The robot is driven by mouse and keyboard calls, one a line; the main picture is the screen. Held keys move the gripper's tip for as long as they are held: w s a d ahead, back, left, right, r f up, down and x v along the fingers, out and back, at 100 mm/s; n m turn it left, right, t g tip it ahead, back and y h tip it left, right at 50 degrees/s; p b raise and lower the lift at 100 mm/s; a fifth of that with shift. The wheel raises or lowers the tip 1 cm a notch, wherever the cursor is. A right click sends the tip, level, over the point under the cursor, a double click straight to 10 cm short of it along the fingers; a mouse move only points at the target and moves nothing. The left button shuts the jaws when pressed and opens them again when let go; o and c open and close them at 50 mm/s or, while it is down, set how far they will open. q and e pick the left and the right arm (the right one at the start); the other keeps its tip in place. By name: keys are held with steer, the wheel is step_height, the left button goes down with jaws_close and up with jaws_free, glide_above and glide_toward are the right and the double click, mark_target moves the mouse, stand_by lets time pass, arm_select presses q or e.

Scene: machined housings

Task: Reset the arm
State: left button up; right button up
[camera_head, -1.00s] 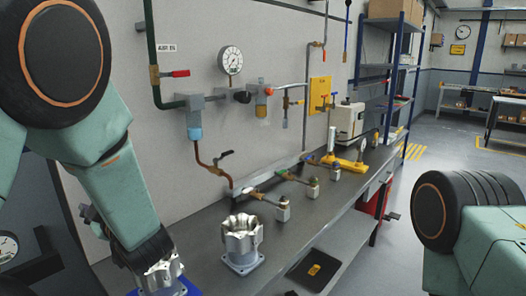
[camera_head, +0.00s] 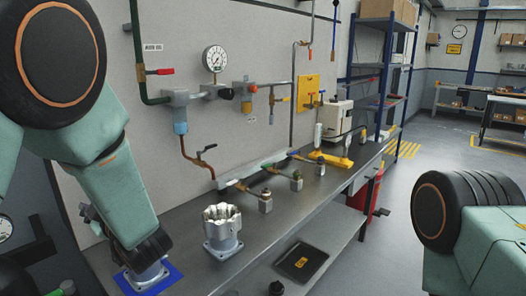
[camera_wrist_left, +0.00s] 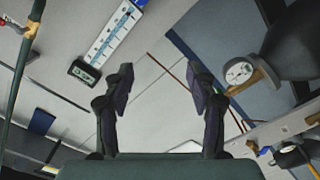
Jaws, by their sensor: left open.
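My left gripper (camera_wrist_left: 158,82) is open and empty in the left wrist view, with bare wall between and beyond its fingers. In the head view my left arm comes down from the left; its fingers cannot be made out there. One machined metal housing (camera_head: 150,274) sits on a blue mat (camera_head: 175,277) just below the dark end of that arm, which partly covers it. A second housing (camera_head: 222,234) stands upright on the grey bench (camera_head: 262,226) to the right. My right arm shows at the lower right; its gripper is out of view.
A pressure gauge (camera_head: 215,58), pipes and valves are on the wall behind the bench. A row of valve fittings (camera_head: 266,200) stands along the bench. A dark tray (camera_head: 302,262) lies near the front. A wall thermometer (camera_wrist_left: 108,36) shows in the wrist view.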

arm_select(q)
steer(key=s+d+f+m+h+b, duration=0.1)
steer(key=s+d+f+m+h, duration=0.1)
steer(key=f, duration=0.6)
steer(key=s+d+f+m+g+h+b, duration=0.1)
steer(key=s+d+f+m+h, duration=0.2)
steer(key=f+m, duration=0.4)
steer(key=s+d+f+m+g+h+b, duration=0.1)
steer(key=s+d+f+m+h, duration=0.1)
steer(key=f, duration=0.7)
steer(key=shift+s+d+f+m+h, duration=0.1)
steer(key=shift+s+d+m+h, duration=0.15)
steer(key=shift+m+h, duration=0.45)
steer(key=shift+s+d+f+m+h, duration=0.15)
steer(key=shift+d+m+h, duration=0.1)
steer(key=shift+m+h, duration=0.45)
steer(key=s+d+f+m+g+h+b, duration=0.2)
steer(key=s+f+g+b, duration=0.2)
steer(key=s+f, duration=0.7)
steer(key=s+d+f+m+g+h+b, duration=0.2)
steer(key=s+f+g, duration=0.3)
steer(key=s+f, duration=0.7)
steer(key=s+b, duration=0.1)
steer(key=s, duration=0.7)
steer(key=shift+s+d+f+m+g+b, duration=0.15)
steer(key=shift+s+d+m+g+b, duration=0.15)
steer(key=shift+s+m+b, duration=0.1)
arm_select(e)
step_height(320, 180, down, 11)
steer(key=shift+r, duration=0.15)
